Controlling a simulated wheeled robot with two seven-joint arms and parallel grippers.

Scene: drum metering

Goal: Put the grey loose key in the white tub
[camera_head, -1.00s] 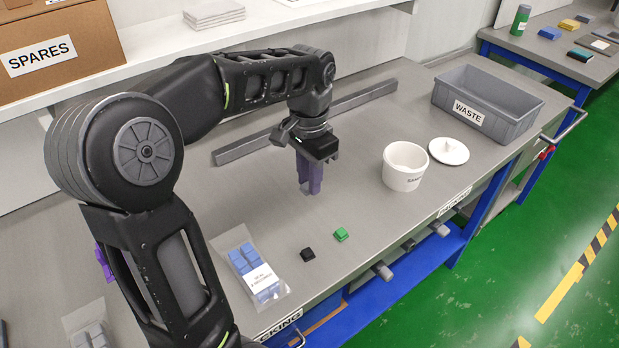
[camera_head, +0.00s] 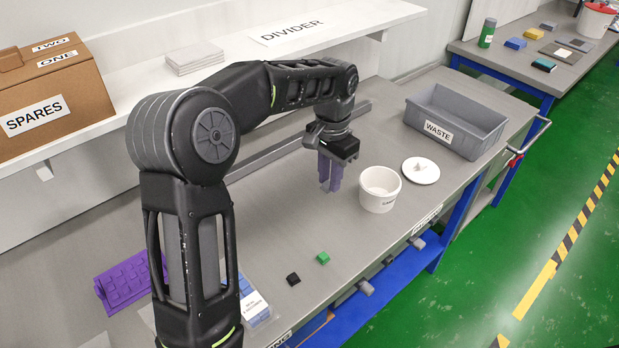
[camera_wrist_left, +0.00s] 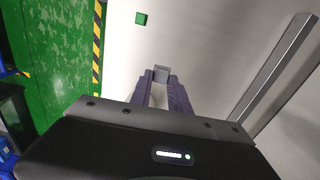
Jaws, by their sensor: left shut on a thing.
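The white tub (camera_head: 379,190) stands open on the bench, with its white lid (camera_head: 420,170) lying to its right. My left gripper (camera_head: 329,185) points down just left of the tub, apart from it. Its purple fingers are shut on a small grey key (camera_wrist_left: 160,74), which shows at the fingertips in the left wrist view. In the head view the fingers mostly hide the key. My right gripper is in neither view.
A green key (camera_head: 323,258) and a black key (camera_head: 293,279) lie near the bench's front edge. The grey WASTE bin (camera_head: 455,120) stands right of the lid. A long grey bar (camera_wrist_left: 278,68) lies behind the gripper. A purple keyed block (camera_head: 128,283) lies at left.

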